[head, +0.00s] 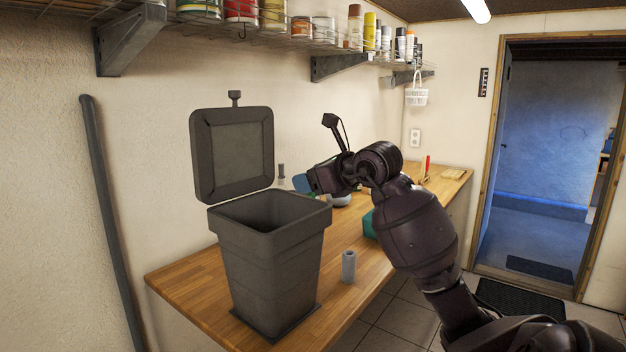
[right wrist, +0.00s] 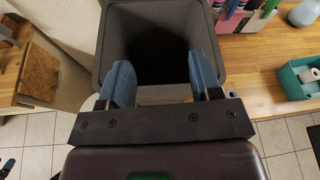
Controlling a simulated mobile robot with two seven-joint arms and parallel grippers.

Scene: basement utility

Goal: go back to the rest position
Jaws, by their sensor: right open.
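My right gripper (head: 308,183) hangs at the end of my right arm, which reaches in from the lower right, just right of the dark grey bin's lid. In the right wrist view its two blue fingers (right wrist: 163,78) are spread, with nothing between them. The dark grey bin (head: 272,265) stands upright on the wooden counter with its lid (head: 233,155) raised. Its dark opening (right wrist: 163,45) lies beyond the fingertips in the right wrist view; its bottom is too dark to see. My left gripper is not in view.
The wooden counter (head: 190,290) carries a grey cylinder (head: 348,266) right of the bin and a teal box (head: 369,224) partly behind my arm; the box holds white rolls in the right wrist view. A wire shelf (head: 275,32) with cans runs above. A doorway (head: 555,150) opens at right.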

